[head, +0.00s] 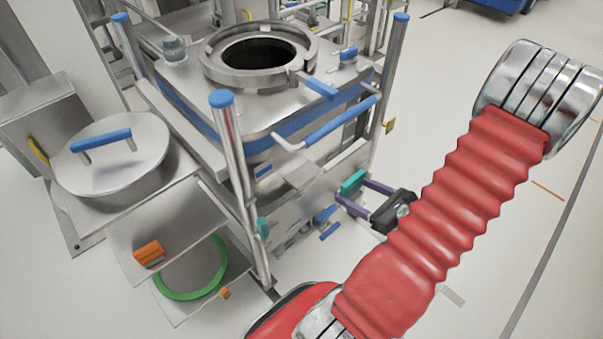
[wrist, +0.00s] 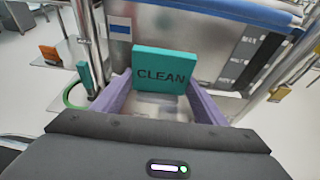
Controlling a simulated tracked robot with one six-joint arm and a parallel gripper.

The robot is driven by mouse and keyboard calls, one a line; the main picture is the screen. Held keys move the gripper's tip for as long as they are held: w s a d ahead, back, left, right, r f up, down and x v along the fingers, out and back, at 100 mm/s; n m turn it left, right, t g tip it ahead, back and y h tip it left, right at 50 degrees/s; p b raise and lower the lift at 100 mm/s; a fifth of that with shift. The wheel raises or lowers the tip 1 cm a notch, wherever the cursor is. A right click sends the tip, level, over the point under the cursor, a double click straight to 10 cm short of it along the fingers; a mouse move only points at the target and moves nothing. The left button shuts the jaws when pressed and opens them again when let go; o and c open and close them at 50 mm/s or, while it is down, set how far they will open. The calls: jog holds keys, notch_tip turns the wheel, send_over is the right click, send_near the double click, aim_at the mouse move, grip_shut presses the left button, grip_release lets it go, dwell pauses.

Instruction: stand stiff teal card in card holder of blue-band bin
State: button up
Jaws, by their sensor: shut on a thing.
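The stiff teal card (wrist: 165,69), marked CLEAN, stands roughly upright between the purple fingers of my gripper (wrist: 160,88). My gripper (head: 352,190) is shut on the card (head: 353,183), beside the lower side of the blue-band bin (head: 185,105). The bin's blue band (wrist: 250,9) crosses the top right of the wrist view, above its metal wall. A blue-and-white label (wrist: 119,29) is on that wall, left of the card. I cannot clearly make out the card holder, nor tell whether the card touches the bin.
Blue-capped posts (head: 232,140) and a blue handle bar (head: 340,122) stand close around the bin. Another teal piece (head: 263,228) is at the near post. An orange block (head: 149,253) sits on a metal shelf at left.

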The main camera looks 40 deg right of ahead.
jog(key=r+x, duration=0.1)
jog(key=x, duration=0.5)
jog(key=r+x, duration=0.1)
jog(key=x, duration=0.5)
jog(key=w+r+x, duration=0.1)
jog(key=x, duration=0.6)
jog(key=shift+d+r, duration=0.1)
jog(key=shift+r, duration=0.2)
jog(key=shift+f, duration=0.75)
jog(key=shift+f, duration=1.5)
jog(key=shift+w+f, duration=0.25)
jog(key=shift+f, duration=0.05)
jog(key=shift+f, duration=0.1)
